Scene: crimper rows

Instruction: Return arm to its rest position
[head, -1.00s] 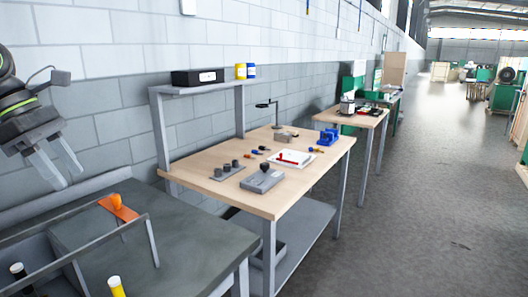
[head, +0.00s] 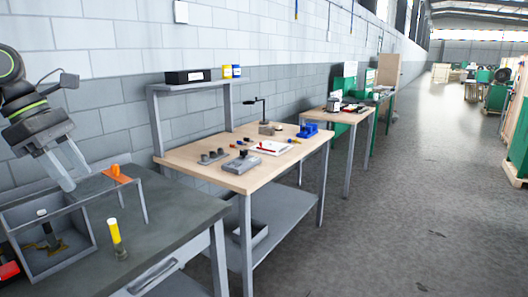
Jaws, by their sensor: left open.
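My left gripper (head: 68,168) shows at the left of the head view. It is open and empty, its two grey fingers pointing down above the dark grey workbench (head: 178,215). An orange piece (head: 117,174) lies on the grey frame on that bench, to the right of the fingers and apart from them. My right gripper is not in view.
A grey open box (head: 80,232) holds a dark tool with a white-topped part. A yellow-handled item (head: 114,232) stands on the bench. A wooden table (head: 220,172) with blocks, a white tray and a blue vise (head: 308,129) stands beyond.

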